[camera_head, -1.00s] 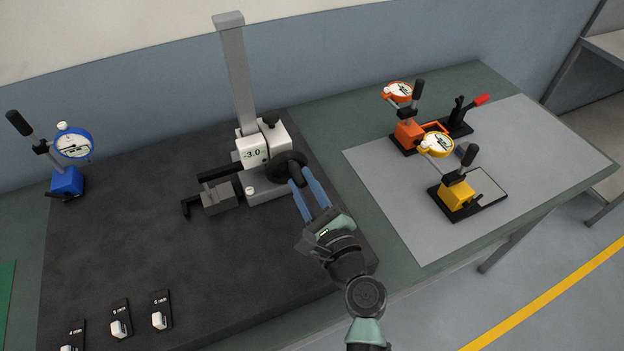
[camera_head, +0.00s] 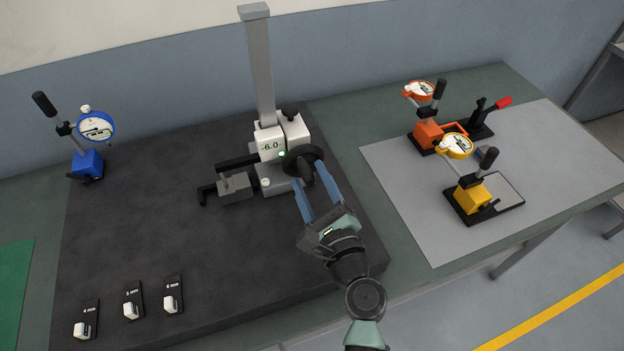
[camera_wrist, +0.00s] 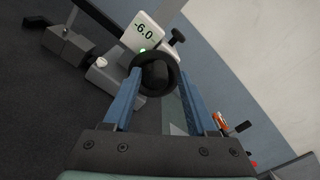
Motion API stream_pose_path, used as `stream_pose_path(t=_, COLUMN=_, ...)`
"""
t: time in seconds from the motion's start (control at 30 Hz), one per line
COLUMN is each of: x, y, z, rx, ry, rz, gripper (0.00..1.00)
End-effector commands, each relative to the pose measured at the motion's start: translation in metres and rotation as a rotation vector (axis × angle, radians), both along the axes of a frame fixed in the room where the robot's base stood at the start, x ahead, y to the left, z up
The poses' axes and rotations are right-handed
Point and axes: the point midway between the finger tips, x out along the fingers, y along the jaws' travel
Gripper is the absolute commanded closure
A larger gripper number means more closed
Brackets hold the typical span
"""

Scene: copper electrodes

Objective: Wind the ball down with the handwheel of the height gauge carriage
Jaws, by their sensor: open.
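The height gauge (camera_head: 260,70) stands on the dark plate with its grey column upright. Its white carriage (camera_head: 297,131) has a display reading -6.0 and a small green light, both also seen in the wrist view (camera_wrist: 146,32). The black handwheel (camera_head: 303,158) is on the carriage's near side and faces the camera in the wrist view (camera_wrist: 155,72). My gripper (camera_head: 312,174) is open, its blue fingers at either side of the handwheel's hub; contact cannot be told. I cannot make out the ball.
Several small labelled blocks (camera_head: 171,304) lie at the plate's front left. A blue dial gauge (camera_head: 88,163) stands at the back left. Orange (camera_head: 428,133) and yellow (camera_head: 472,198) dial gauges stand right, on or beside a grey sheet (camera_head: 410,215). The plate's middle is clear.

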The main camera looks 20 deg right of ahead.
Motion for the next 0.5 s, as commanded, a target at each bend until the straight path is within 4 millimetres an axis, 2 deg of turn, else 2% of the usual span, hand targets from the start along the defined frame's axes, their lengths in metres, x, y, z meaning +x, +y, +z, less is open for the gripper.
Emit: stream_pose_path(t=0.5, x=-0.048, y=-0.002, z=-0.001, rx=0.001, ry=0.002, rz=-0.003, gripper=0.42)
